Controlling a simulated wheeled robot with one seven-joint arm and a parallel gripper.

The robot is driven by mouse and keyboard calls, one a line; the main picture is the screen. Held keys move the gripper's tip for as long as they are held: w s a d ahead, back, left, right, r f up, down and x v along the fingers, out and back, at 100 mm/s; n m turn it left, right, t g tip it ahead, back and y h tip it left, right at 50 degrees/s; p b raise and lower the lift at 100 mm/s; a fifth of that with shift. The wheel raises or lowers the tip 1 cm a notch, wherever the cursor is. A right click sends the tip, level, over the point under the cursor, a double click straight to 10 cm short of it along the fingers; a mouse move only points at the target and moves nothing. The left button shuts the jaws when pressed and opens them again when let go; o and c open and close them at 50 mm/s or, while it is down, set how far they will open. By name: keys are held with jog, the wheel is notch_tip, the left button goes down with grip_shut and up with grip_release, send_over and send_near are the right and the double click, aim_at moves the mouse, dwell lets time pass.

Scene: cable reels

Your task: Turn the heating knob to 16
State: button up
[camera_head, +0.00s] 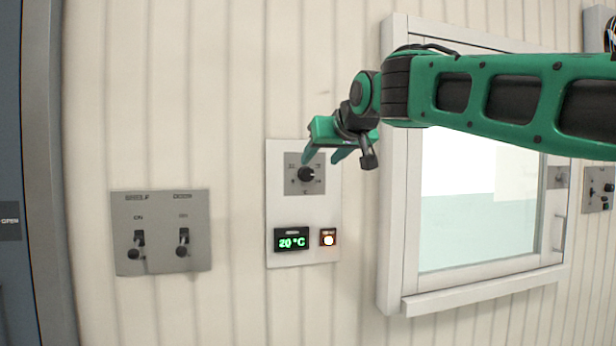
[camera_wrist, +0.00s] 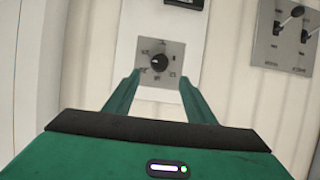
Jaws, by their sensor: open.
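The heating knob (camera_head: 306,174) is a small black dial on a grey square plate (camera_head: 319,186), high on a white wall panel. Below it, a display (camera_head: 291,240) reads 20 °C in green, beside a lit orange-white button (camera_head: 328,237). My gripper (camera_head: 322,158) is open in front of the panel, its green fingers close to the knob plate. In the wrist view the knob (camera_wrist: 159,63) lies beyond the two spread fingers (camera_wrist: 160,84), between their lines and apart from them. The dial's fine markings are too small to read.
A grey plate with two toggle switches (camera_head: 162,232) is on the wall to the left. A white-framed window (camera_head: 393,250) is on the right, with my arm passing in front of it. A dark door (camera_head: 22,150) edges the far left.

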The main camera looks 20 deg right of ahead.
aim_at(307, 173)
jog(key=x, duration=1)
jog(key=shift+w, duration=0.4)
jog(key=shift+a, duration=0.1)
jog(key=c, duration=1)
